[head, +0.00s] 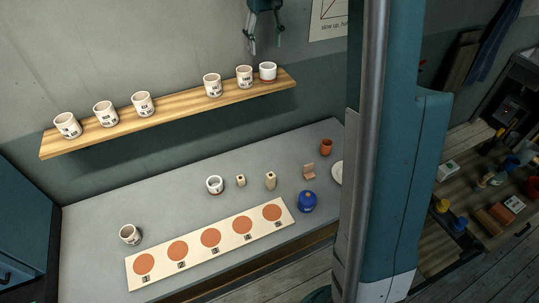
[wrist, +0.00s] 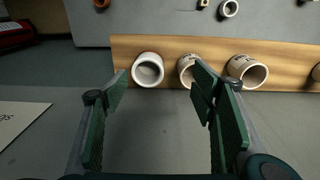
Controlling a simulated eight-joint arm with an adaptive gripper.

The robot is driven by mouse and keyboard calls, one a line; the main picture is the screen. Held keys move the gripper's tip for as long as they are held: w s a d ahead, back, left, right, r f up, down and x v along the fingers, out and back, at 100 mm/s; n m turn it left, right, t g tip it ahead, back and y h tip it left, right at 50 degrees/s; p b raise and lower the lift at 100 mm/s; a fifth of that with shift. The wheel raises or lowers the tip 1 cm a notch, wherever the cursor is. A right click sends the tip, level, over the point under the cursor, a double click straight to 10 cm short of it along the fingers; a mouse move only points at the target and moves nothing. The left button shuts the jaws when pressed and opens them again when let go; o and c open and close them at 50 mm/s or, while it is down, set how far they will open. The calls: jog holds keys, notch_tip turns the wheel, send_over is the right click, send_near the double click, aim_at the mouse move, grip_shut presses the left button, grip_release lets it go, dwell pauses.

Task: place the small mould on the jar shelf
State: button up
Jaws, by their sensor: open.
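A plain white plaster pot with a reddish-brown lower edge (head: 268,72) stands upright at the right end of the wooden jar shelf (head: 180,112). It shows at the shelf's left end in the wrist view (wrist: 148,70). A similar white pot (head: 214,185) stands on the bench behind the board of discs. I cannot tell by label which is the small mould. My gripper (head: 266,43) is open and empty, above and apart from the shelf pot. In the wrist view its spread fingers (wrist: 160,78) frame that pot without visibly touching it.
Several labelled jars (head: 142,103) stand along the shelf, with a gap in the middle. The bench (head: 110,205) holds a labelled jar (head: 130,235), a disc board (head: 190,262), small cream blocks (head: 270,181), a blue pot (head: 307,202) and a terracotta cup (head: 326,147).

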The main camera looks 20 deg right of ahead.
jog(key=s+a+r+t, duration=0.15)
jog(key=s+a, duration=0.45)
jog(key=s, duration=0.6)
jog(key=s+a+r+t, duration=0.1)
jog(key=s+a+t, duration=0.1)
jog(key=s+a, duration=0.65)
jog(key=s+a+f+t, duration=0.1)
jog(key=s+f, duration=0.5)
jog(key=s, duration=0.6)
jog(key=s+a+f+t, duration=0.2)
jog(key=s+f, duration=0.3)
jog(key=s, duration=0.7)
jog(key=shift+a+f, duration=0.35)
jog(key=shift+a, duration=0.4)
